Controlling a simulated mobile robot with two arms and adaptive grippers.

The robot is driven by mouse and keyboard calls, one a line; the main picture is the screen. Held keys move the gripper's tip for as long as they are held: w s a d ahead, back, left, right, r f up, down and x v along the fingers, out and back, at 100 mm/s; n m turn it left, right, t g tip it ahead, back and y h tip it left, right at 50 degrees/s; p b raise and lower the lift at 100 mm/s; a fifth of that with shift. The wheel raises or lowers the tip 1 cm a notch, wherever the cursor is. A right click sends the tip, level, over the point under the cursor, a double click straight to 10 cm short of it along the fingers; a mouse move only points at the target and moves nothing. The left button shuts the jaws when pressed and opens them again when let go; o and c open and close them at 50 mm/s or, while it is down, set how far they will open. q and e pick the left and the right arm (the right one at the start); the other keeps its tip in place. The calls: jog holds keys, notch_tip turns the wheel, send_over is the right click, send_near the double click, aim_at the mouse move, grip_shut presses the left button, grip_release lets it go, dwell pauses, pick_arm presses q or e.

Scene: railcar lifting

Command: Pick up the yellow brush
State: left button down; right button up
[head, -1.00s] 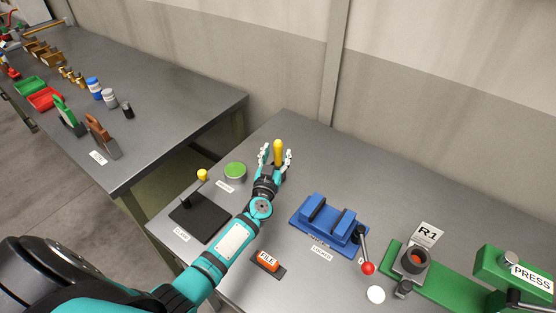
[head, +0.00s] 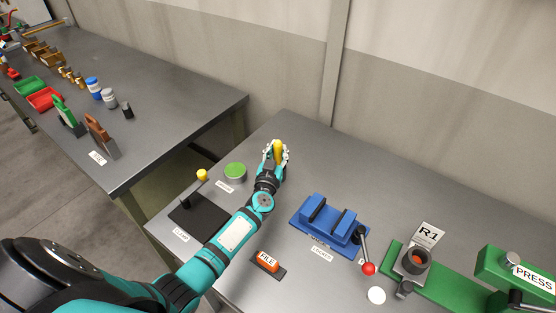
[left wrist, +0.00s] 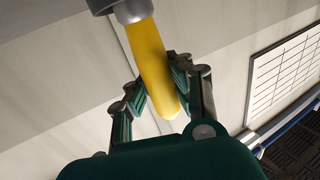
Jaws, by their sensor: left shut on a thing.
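The yellow brush (head: 278,148) stands upright near the back edge of the grey workbench (head: 300,270). My left gripper (head: 274,153) reaches it from the front and is shut on its yellow handle. In the left wrist view the yellow handle (left wrist: 152,65) passes between the fingers of my left gripper (left wrist: 160,85), with a grey metal collar at its far end. The brush's lower part is hidden behind the gripper in the head view. My right gripper is not in view.
A green-topped round tin (head: 235,171) and a black clamp plate (head: 199,215) are left of my arm. A blue locating fixture (head: 329,222) with a red-knobbed lever is on the right. The wall is close behind.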

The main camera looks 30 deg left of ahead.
pick_arm(q)
notch_tip(320, 180, up, 8)
jog(key=p, duration=0.6)
jog(key=shift+r, duration=0.1)
jog(key=shift+r+p, duration=0.3)
jog(key=shift+r, duration=0.6)
